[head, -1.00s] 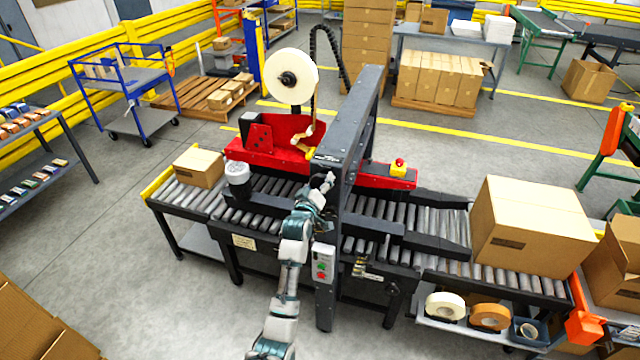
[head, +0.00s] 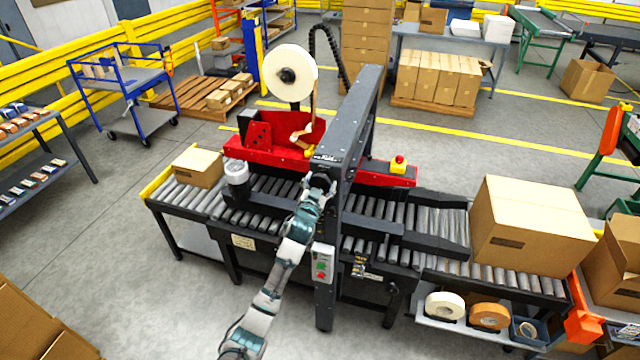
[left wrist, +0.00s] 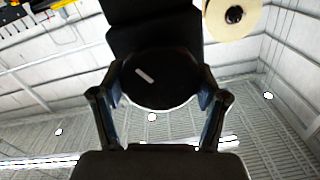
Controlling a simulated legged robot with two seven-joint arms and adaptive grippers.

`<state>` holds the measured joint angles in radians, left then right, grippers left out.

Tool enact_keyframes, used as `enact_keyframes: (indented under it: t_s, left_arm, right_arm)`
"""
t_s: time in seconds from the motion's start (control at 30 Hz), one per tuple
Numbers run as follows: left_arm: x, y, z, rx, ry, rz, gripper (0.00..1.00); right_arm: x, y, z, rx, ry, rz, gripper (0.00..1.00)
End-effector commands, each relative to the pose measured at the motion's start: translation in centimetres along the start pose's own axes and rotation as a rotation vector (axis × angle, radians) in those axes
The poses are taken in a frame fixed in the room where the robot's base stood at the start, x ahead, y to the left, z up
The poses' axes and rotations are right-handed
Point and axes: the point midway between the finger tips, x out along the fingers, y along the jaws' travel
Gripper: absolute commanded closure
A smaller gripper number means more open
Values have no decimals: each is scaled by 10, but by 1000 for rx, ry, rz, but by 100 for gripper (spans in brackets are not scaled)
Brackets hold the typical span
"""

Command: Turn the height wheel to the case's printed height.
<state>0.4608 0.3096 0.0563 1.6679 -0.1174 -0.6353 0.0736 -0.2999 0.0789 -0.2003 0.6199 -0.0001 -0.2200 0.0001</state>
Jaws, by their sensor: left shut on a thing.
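The height wheel (left wrist: 160,80) is a black disc with a short white mark left of its middle in the left wrist view. My left gripper (left wrist: 162,90) is shut on it, one finger at each side of the rim. My right gripper is not in view.
A small carton (head: 198,167) sits on the left rollers. A tape roll (head: 290,75) stands above the red head (head: 275,140). A control box (head: 322,263) with green and red buttons is below my gripper.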

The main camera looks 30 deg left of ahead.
Motion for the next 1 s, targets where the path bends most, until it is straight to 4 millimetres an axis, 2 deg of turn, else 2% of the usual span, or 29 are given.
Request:
enact_keyframes:
  t_s: [0.6,1.0]
  left_arm:
    - [0,1,-3,572,22,-20,62]
    - [0,2,-2,803,28,-27,62]
  right_arm:
    - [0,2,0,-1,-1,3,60]
    - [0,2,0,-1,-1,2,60]
